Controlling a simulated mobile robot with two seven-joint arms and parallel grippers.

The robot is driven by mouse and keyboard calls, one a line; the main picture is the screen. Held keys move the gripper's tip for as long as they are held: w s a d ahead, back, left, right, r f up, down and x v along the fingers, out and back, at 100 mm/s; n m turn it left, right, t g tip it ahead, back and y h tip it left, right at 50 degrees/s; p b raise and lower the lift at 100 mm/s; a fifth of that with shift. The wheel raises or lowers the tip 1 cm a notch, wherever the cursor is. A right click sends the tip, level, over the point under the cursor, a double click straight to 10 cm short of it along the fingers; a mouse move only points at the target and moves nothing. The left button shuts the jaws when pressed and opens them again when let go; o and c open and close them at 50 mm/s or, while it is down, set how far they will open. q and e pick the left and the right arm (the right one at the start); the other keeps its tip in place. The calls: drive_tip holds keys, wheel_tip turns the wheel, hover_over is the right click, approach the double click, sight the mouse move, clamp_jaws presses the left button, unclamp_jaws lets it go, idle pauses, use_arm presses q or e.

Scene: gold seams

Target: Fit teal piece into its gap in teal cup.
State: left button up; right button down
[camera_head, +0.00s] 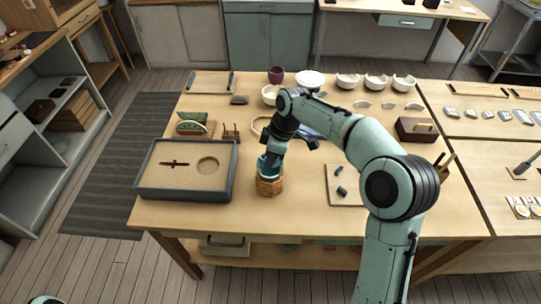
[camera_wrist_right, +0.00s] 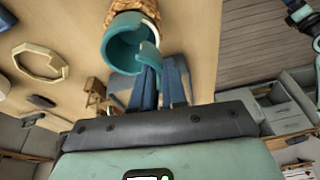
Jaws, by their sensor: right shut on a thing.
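The teal cup (camera_head: 263,168) sits in a woven brown holder (camera_head: 269,185) near the table's front edge, left of the middle. The right wrist view shows the cup's open mouth (camera_wrist_right: 116,43) and the holder (camera_wrist_right: 136,5) behind it. My right gripper (camera_head: 272,160) reaches down over the cup. In the right wrist view its blue-grey fingers (camera_wrist_right: 160,84) are shut on the teal piece (camera_wrist_right: 149,54), which is at the cup's rim. I cannot tell whether it is seated in the gap. The fingers hide part of it. My left gripper is not in view.
A grey-rimmed tray (camera_head: 228,183) stands just left of the cup. A small board (camera_head: 340,196) with dark bits lies to the right. White bowls (camera_head: 347,81) and pale shards line the back. A pale ring (camera_wrist_right: 40,62) and a wooden stand (camera_wrist_right: 95,88) are close by.

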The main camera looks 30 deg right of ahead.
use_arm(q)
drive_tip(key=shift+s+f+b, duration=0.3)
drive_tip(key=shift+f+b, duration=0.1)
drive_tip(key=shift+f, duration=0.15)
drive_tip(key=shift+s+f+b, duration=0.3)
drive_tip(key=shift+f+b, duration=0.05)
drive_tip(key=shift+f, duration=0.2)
use_arm(e)
drive_tip(key=shift+f, duration=1.9)
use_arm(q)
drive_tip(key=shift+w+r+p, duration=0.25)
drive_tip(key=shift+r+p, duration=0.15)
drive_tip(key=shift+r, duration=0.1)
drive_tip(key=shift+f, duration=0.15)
use_arm(e)
drive_tip(key=shift+f, duration=0.35)
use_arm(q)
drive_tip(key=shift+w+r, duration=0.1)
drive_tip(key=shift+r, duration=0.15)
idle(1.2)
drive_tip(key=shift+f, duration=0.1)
use_arm(e)
drive_tip(key=shift+f, duration=0.3)
idle(1.2)
drive_tip(key=c, duration=0.6)
unclamp_jaws()
